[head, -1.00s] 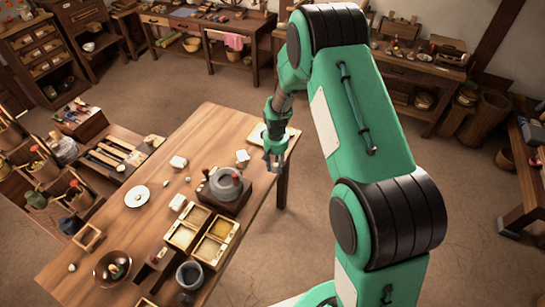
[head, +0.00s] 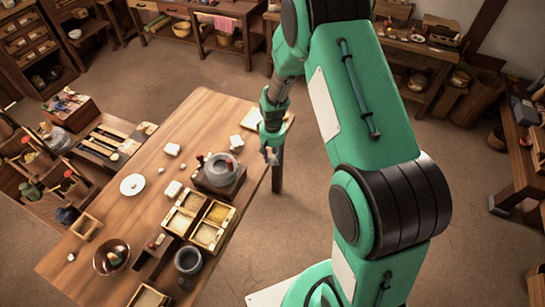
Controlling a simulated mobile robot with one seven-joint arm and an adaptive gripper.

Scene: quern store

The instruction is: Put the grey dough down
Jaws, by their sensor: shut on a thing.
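My gripper (head: 270,153) hangs from the green arm at the right edge of the wooden table (head: 120,212). It points down with its jaws shut on a small greyish thing at the tips, taken to be the grey dough (head: 272,159). The dough is mostly hidden by the fingers and too small to make out its shape. I cannot tell how high it is above the table edge. A pale board (head: 250,119) lies at the table's far right corner, partly behind the gripper.
Left of my gripper are a grey quern (head: 220,167) on a dark base, a white block (head: 236,142) and yellowish open boxes (head: 210,235). A white plate (head: 132,184), a brown bowl (head: 111,257) and a dark mortar (head: 188,261) stand farther left or nearer. Bare wood shows at the table's far end.

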